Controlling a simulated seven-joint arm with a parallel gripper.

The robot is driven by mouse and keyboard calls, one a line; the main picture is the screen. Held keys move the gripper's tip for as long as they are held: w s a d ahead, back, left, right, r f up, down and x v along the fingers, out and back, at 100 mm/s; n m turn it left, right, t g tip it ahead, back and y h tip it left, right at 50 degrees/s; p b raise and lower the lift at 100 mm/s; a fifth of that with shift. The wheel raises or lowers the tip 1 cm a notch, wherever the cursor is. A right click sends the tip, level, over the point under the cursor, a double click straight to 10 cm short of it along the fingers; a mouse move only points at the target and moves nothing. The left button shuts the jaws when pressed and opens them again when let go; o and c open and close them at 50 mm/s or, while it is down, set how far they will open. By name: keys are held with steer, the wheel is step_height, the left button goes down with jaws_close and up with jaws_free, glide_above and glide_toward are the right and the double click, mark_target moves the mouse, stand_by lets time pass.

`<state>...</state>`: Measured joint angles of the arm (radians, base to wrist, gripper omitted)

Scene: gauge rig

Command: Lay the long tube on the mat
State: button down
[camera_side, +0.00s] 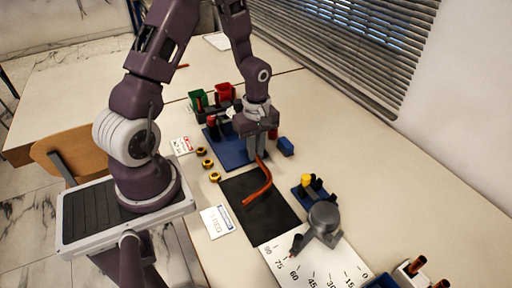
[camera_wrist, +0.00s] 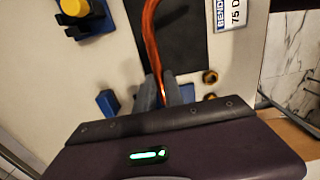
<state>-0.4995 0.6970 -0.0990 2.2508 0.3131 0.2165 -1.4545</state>
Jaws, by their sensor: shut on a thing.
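A long copper-orange tube (camera_side: 263,180), bent along its length, is held at one end by my gripper (camera_side: 257,150). Its free end hangs over the black mat (camera_side: 284,222) in the side view. In the wrist view the tube (camera_wrist: 151,38) runs from between my gripper's fingers (camera_wrist: 164,93) up across the black mat (camera_wrist: 185,40). The gripper is shut on the tube near the mat's far edge. I cannot tell whether the tube touches the mat.
A blue board (camera_side: 228,155) with fixtures lies behind the mat. A grey bending tool (camera_side: 322,222) stands on a white angle chart (camera_side: 318,268) at the front right. A blue block (camera_side: 286,146) sits right of the gripper.

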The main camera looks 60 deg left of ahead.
mark_target(256, 179)
steer(key=shift+f, duration=0.1)
steer(key=shift+f, duration=4.25)
steer(key=c, duration=1.4)
jaws_free()
steer(key=shift+o, duration=0.2)
step_height(256, 179, up, 7)
steer(key=shift+r, duration=0.1)
steer(key=shift+w, duration=0.1)
